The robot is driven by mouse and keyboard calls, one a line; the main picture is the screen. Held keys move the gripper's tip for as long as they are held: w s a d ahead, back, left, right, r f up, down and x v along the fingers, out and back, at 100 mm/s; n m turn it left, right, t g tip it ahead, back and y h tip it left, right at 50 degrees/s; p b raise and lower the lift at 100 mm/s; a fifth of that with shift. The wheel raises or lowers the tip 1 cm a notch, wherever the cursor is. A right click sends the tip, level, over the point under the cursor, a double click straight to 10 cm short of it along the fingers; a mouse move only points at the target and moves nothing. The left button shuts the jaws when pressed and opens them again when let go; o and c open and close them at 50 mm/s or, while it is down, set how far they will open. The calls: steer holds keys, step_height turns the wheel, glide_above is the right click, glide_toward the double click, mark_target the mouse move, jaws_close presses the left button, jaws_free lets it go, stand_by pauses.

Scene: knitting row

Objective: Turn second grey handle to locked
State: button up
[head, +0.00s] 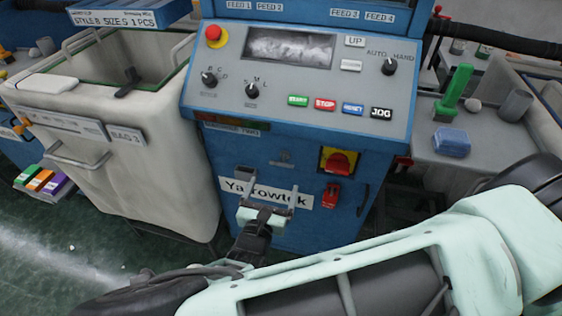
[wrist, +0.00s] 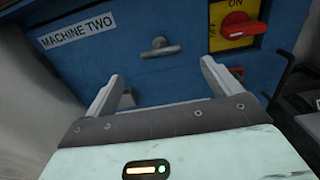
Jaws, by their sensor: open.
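A small grey handle (wrist: 160,49) sits on the blue front panel under the sign "MACHINE TWO" (wrist: 77,31). Its bar lies nearly level in the wrist view, with a round hub at its middle. It also shows small in the head view (head: 282,161). My gripper (wrist: 160,74) is open and empty, facing the panel. Its two fingers stand wide apart, below and to either side of the handle in the wrist view, and do not touch it. In the head view my gripper (head: 269,177) is in front of the "Yarrowtek" plate, partly covering it.
A red rotary switch on a yellow plate (head: 337,163) is right of the handle, with a red padlock-like part (head: 331,195) below. A control panel with knobs and buttons (head: 300,85) is above. A pale fabric bin (head: 120,150) stands left; a grey bench (head: 440,130) is right.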

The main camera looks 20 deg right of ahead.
mark_target(282, 163)
steer(key=p+x, duration=0.1)
steer(key=x, duration=0.8)
steer(key=shift+w+d, duration=0.15)
steer(key=shift+c, duration=0.3)
steer(key=c, duration=0.8)
